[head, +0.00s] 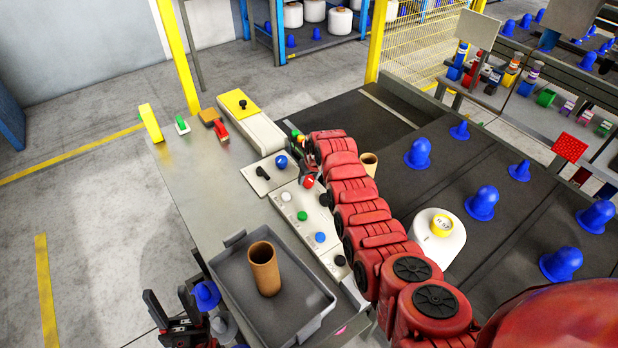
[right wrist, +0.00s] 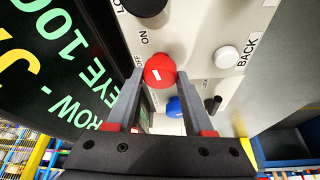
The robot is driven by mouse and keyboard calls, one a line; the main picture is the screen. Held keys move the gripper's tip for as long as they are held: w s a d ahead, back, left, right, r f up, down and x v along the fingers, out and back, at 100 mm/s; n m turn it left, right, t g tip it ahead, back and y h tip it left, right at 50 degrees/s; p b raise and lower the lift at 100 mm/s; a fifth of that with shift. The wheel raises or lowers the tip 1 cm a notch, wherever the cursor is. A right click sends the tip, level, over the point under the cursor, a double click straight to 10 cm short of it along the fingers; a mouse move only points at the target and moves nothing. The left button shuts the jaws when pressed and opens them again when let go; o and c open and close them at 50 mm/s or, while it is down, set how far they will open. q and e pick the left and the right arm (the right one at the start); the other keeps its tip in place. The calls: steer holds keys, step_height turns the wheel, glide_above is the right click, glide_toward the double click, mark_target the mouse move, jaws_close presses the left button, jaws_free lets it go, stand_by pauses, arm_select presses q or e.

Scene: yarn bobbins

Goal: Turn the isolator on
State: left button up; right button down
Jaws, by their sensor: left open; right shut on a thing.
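A round red knob (right wrist: 160,72) with a white mark sits on the pale control panel (right wrist: 200,30), beside printed ON and OFF labels; I take it to be the isolator. My right gripper (right wrist: 160,82) is shut on the knob, one finger at each side. In the head view the red knob (head: 308,182) shows by the right gripper (head: 302,160) at the panel's upper end. The arm hides part of the panel. My left gripper (head: 170,308) is open at the bottom left, beside the grey tray (head: 325,299).
A brown tube (head: 264,270) stands in the tray. A white button (right wrist: 226,57) and a blue knob (right wrist: 175,107) are close to the right gripper. Blue cones (head: 483,203) and a white bobbin (head: 437,240) stand at right. The tabletop (head: 200,190) is clear at left.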

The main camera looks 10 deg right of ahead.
steer(key=shift+a+f+m+b, duration=0.15)
steer(key=shift+m+b, duration=0.2)
steer(key=shift+m, duration=0.15)
steer(key=shift+m+h+b, duration=0.35)
steer(key=shift+m+h, duration=0.05)
steer(key=shift+m, duration=0.2)
steer(key=shift+r, duration=0.25)
steer(key=shift+c, duration=1.5)
jaws_free()
steer(key=p+v, duration=0.5)
steer(key=v, duration=1.2)
steer(key=shift+p, duration=0.3)
